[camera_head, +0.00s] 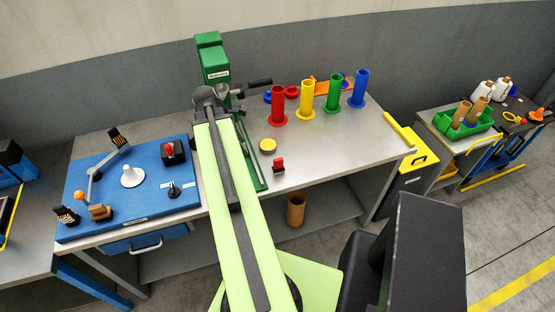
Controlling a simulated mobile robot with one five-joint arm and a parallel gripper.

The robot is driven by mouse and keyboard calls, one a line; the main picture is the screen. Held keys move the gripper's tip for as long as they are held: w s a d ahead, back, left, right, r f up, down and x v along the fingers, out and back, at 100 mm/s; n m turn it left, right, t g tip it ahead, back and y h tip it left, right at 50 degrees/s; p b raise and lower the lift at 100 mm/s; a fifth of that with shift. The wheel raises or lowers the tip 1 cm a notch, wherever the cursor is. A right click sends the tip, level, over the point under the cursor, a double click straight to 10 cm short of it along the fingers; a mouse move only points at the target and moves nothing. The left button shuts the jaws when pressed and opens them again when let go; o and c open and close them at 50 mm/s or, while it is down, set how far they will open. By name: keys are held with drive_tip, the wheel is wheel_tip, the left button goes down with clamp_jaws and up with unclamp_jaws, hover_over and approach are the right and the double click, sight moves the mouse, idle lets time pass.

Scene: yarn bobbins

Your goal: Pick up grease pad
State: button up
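A round yellow disc (268,145), which looks like the grease pad, lies flat on the grey workbench (325,150), just right of my lime-green arm. The gripper is apart from the disc. Its fingers are small and blend with the dark parts by the machine, so their opening does not show.
A green machine (211,58) stands behind my gripper. Red (278,106), yellow (307,102), green (333,94) and blue (360,89) bobbins stand at the back right. A small red-topped block (278,165) sits near the disc. A blue board (105,207) with fittings lies left.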

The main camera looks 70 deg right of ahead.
drive_tip(key=s+d+r+n, duration=0.1)
drive_tip(key=s+d+r, duration=0.1)
drive_tip(key=s+d, duration=0.35)
drive_tip(key=b, duration=1.1)
approach(277, 160)
drive_tip(key=shift+g, duration=0.4)
drive_tip(key=x, duration=0.6)
drive_tip(key=shift+w+a+f, duration=0.2)
drive_tip(key=shift+s+d, duration=0.1)
drive_tip(key=b+x, duration=0.5)
drive_tip(key=shift+w+d+f, duration=0.15)
drive_tip(key=shift+w+d, duration=0.1)
drive_tip(key=shift+d, duration=0.05)
drive_tip(key=shift+r, duration=0.2)
drive_tip(key=shift+c, duration=0.4)
clamp_jaws()
